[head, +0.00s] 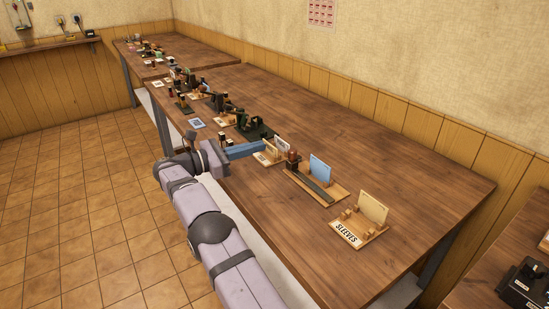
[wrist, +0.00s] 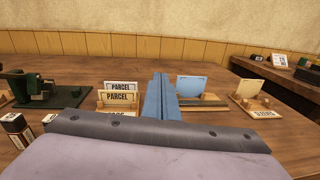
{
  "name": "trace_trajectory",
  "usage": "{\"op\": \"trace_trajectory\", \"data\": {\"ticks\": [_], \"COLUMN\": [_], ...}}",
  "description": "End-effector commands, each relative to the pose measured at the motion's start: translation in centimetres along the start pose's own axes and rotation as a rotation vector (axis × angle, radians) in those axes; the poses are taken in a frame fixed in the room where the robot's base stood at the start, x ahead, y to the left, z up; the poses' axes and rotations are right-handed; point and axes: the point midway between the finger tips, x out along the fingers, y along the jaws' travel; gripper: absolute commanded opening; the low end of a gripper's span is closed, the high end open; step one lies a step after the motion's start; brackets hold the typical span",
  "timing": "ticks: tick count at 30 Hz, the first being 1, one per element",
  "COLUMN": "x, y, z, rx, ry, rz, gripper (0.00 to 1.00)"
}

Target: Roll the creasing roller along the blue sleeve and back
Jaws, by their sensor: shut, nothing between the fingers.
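A light blue sleeve (head: 320,170) stands upright at the back of a wooden board with a dark strip (head: 316,189). It also shows in the wrist view (wrist: 192,86), right of my fingers. A brown-knobbed piece (head: 293,157), which looks like the creasing roller, stands at the left end of the strip. In the wrist view I cannot make it out; my fingers may hide it. My gripper (head: 284,143) is shut and empty, with its long blue fingers reaching over the table, left of the board. Its fingers also show in the wrist view (wrist: 160,90).
A card rack marked PARCEL (wrist: 118,97) stands left of my fingers. A SLEEVES rack (head: 347,233) with a cream card (head: 373,207) stands nearer the front right. A dark green press (head: 252,127) and several small items stand farther left. The table's back right is clear.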

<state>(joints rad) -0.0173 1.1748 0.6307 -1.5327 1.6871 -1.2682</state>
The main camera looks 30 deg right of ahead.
Motion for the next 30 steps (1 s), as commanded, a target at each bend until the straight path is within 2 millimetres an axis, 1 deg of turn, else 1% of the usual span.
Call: {"op": "trace_trajectory", "data": {"ticks": [1, 3, 5, 8, 11, 14, 20, 24, 30], "x": [-0.7, -1.6, -2.2, -2.9, -3.3, -3.4, -3.3, -3.4, -3.7], "y": [-0.1, -0.3, -0.6, -0.8, -1.1, -1.2, -1.4, -1.3, -0.6], "z": [1.0, 2.1, 2.7, 2.9, 2.4, 1.4, -2.0, -3.7, -4.5], "rx": [0.009, -0.003, -0.027, -0.037, 0.057, 0.190, 0.507, 0.775, 1.167], "ry": [0.002, -0.004, -0.012, -0.026, -0.030, -0.019, 0.038, 0.102, 0.197], "rz": [0.013, 0.032, 0.050, 0.092, 0.140, 0.181, 0.247, 0.274, 0.278], "gripper": [0.00, 0.00, 0.00, 0.00, 0.00, 0.00, 0.00, 0.00, 0.00]}}
